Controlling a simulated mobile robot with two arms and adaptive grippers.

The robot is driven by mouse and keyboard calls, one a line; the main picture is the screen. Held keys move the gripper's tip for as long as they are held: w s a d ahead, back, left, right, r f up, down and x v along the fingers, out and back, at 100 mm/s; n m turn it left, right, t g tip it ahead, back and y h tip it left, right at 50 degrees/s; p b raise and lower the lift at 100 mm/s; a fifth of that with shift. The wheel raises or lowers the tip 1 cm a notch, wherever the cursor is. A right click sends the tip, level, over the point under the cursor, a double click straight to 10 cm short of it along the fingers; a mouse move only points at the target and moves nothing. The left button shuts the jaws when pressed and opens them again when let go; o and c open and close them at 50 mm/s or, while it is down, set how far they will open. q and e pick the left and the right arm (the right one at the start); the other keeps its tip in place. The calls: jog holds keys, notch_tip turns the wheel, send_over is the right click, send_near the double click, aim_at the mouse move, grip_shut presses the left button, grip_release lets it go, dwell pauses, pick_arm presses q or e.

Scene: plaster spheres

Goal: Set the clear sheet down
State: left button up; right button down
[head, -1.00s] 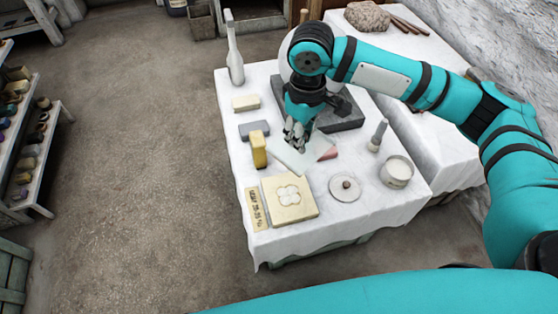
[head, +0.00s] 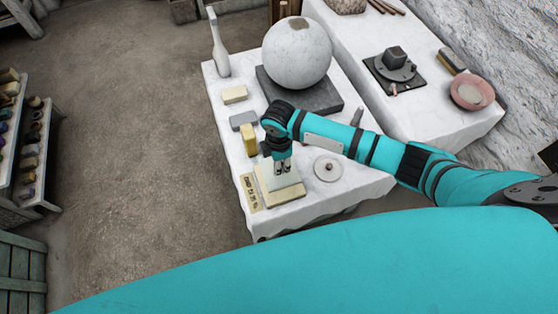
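The clear sheet (head: 268,183) is a pale, see-through greenish piece over the square cream block (head: 289,194) at the table's near left. My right gripper (head: 283,172) points down over that block, with its fingertips at the sheet. It looks shut on the sheet, though the grip is small in view. I cannot tell whether the sheet touches the block. The gripper and sheet cover the block's round pattern. My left gripper is not in view.
A yellow block (head: 249,140) stands close left of my gripper, with a grey block (head: 243,120) behind it. A round lid (head: 328,169) lies to the right. A large plaster sphere (head: 297,53) sits on a dark slab (head: 320,100) behind.

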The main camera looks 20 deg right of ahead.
jog(key=shift+r, duration=0.1)
jog(key=shift+r+p, duration=0.1)
jog(key=shift+p, duration=0.35)
notch_tip(320, 180, down, 6)
jog(key=b, duration=0.3)
jog(key=shift+r, duration=0.1)
jog(key=shift+b, duration=0.3)
jog(key=shift+p, duration=0.65)
dwell(0.4)
jog(key=shift+f+b, duration=0.45)
jog(key=shift+f, duration=0.35)
dwell(0.4)
jog(key=c, duration=1.1)
grip_release()
jog(key=shift+o, duration=0.2)
jog(key=shift+r, duration=0.1)
